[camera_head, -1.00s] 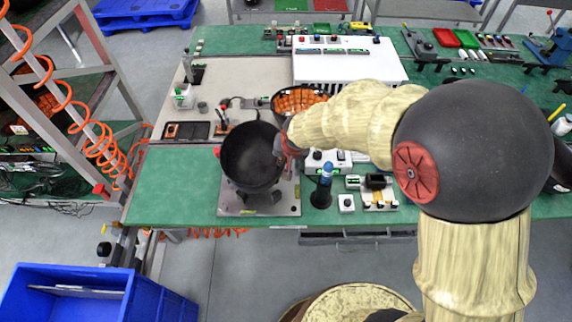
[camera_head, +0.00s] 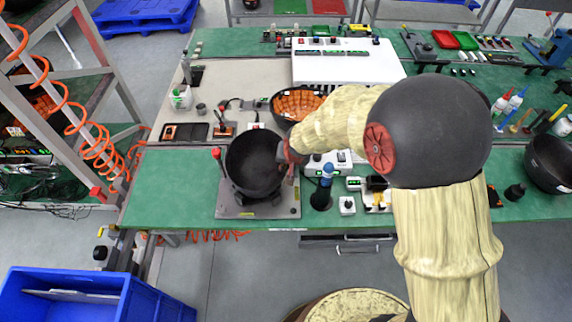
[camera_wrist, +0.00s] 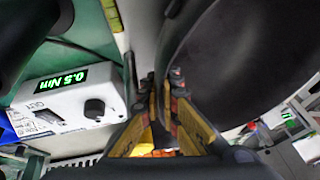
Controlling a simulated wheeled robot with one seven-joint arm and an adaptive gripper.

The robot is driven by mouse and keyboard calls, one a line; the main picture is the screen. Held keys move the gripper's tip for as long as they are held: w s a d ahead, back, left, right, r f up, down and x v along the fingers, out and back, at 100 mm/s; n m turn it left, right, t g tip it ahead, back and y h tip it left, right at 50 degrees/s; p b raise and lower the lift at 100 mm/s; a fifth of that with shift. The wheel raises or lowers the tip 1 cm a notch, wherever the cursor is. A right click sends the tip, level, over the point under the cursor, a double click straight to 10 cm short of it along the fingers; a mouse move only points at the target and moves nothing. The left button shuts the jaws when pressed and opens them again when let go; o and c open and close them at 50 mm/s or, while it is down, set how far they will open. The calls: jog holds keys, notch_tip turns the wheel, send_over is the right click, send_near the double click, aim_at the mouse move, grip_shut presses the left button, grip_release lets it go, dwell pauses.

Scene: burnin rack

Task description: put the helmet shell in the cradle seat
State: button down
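The helmet shell, a dark open bowl (camera_head: 254,160), is hollow side up over a grey metal plate fixture (camera_head: 232,211) at the front left of the bench. The cradle seat under it is hidden by the shell, so I cannot tell whether it touches. My gripper (camera_head: 289,155) is at the shell's right rim. In the wrist view the two yellow-and-dark fingers (camera_wrist: 162,95) are close together with the shell's rim between them; the shell's dark wall (camera_wrist: 245,55) fills the upper right.
A red-tipped lever (camera_head: 216,153) stands left of the shell. A torque box (camera_wrist: 70,98) reading 0.5 Nm and a blue-topped bottle (camera_head: 323,190) are to the right. A dark shell with orange padding (camera_head: 297,103) lies behind; another dark bowl (camera_head: 550,163) is far right.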

jog(key=c, duration=2.3)
grip_release()
jog(key=shift+r, duration=0.4)
jog(key=s+d+f+p+v, duration=0.1)
jog(key=d+p+v, duration=0.15)
jog(key=v, duration=1.05)
jog(key=d+p+v, duration=0.1)
jog(key=d+v, duration=0.2)
jog(key=v, duration=1)
jog(key=shift+n+t+h, duration=0.4)
jog(key=shift+n+h, duration=0.4)
jog(key=s+d+r, duration=0.2)
jog(key=s, duration=0.3)
jog(key=s+d+r, duration=0.2)
jog(key=s+d, duration=0.1)
jog(key=s, duration=0.2)
jog(key=s+d+r, duration=0.2)
jog(key=s, duration=0.4)
jog(key=shift+s+d+r, duration=0.15)
jog(key=shift+d+r, duration=0.05)
jog(key=shift+d, duration=0.05)
